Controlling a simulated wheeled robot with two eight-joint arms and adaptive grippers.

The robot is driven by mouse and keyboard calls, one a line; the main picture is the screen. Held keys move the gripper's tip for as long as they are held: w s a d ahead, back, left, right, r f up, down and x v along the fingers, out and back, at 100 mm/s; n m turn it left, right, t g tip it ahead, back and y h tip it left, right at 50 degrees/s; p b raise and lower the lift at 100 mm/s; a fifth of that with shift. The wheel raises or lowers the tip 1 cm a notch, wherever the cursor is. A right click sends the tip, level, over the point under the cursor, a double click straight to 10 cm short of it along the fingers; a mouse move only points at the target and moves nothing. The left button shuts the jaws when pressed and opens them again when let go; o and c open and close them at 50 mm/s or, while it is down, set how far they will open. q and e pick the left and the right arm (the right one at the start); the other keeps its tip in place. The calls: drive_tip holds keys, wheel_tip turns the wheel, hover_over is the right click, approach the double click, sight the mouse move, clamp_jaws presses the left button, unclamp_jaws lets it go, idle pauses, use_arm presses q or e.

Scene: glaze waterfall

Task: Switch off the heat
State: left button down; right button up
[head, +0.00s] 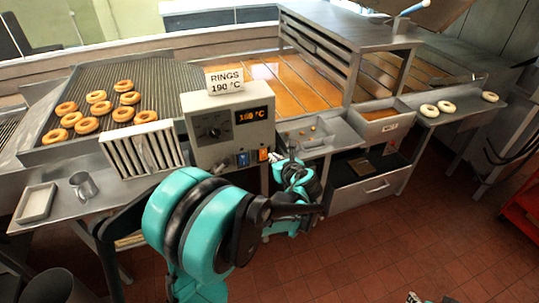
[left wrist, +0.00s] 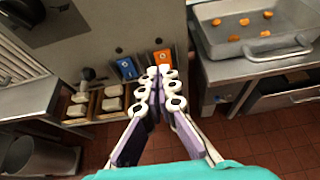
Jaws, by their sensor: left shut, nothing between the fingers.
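The grey control box (head: 228,125) carries a sign reading RINGS 190 °C, a lit orange display (head: 249,115) and a black dial (head: 213,129). A blue switch (head: 242,159) and an orange switch (head: 263,154) sit low on its front. The left wrist view also shows the blue switch (left wrist: 126,68) and the orange switch (left wrist: 163,60). My left gripper (left wrist: 159,72) is shut and empty. Its tips overlap the lower part of the orange switch in that view; I cannot tell whether they touch. A small part, probably of my right gripper (head: 414,298), shows at the bottom edge.
A fryer with amber oil (head: 275,80) lies behind the box. Browned rings rest on a rack (head: 150,75) at left. A metal tray (left wrist: 255,45) with orange bits stands right of the switches. A metal cup (head: 84,186) stands at left. The floor ahead is clear.

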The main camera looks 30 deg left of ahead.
use_arm(q)
drive_tip(key=v, duration=0.3)
drive_tip(key=shift+w+a+r, duration=0.1)
drive_tip(key=shift+a+r, duration=0.05)
drive_tip(key=shift+r, duration=0.15)
